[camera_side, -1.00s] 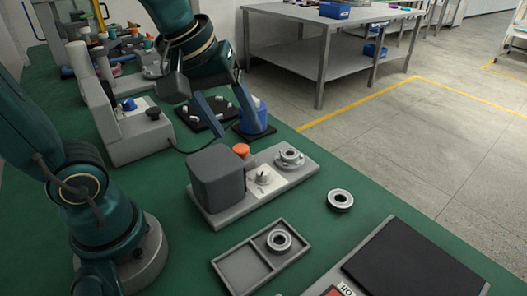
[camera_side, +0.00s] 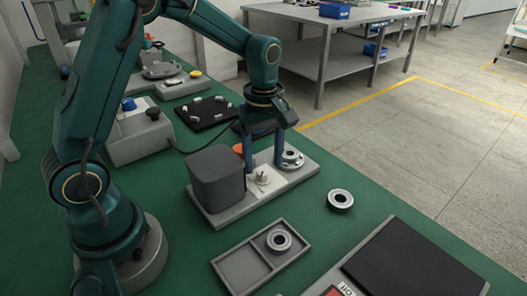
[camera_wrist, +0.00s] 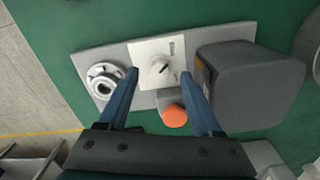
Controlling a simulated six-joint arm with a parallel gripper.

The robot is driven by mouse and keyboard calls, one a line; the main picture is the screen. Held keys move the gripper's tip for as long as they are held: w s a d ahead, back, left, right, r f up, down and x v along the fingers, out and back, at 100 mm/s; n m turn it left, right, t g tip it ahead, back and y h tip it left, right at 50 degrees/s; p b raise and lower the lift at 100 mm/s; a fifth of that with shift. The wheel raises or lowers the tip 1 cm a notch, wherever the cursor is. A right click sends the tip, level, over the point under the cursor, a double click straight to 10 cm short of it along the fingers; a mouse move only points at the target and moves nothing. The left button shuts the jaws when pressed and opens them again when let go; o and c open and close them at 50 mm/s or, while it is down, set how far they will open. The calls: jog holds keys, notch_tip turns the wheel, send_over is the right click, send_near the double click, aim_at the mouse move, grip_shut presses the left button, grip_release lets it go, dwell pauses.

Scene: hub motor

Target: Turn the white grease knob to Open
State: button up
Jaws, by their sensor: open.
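The white grease knob (camera_wrist: 159,66) sits on a pale square plate (camera_wrist: 146,48) on the grey base, between a grey box and a metal hub. In the side view the knob (camera_side: 263,178) shows small just below my fingers. My gripper (camera_wrist: 159,74) is open and empty above the plate, with one blue finger on each side of the knob in the wrist view. In the side view my gripper (camera_side: 263,165) points down over the base. I cannot tell how high the fingertips are above the plate. The label beside the knob is too small to read.
The grey box (camera_side: 216,178) stands close to the left of the plate, and the metal hub (camera_side: 291,159) close to the right. An orange cap (camera_wrist: 174,116) sits near the knob. A tray (camera_side: 240,268) with a ring and a loose ring (camera_side: 340,200) lie in front.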

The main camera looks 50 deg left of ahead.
aim_at(263, 176)
jog(key=shift+f, duration=1.3)
grip_shut()
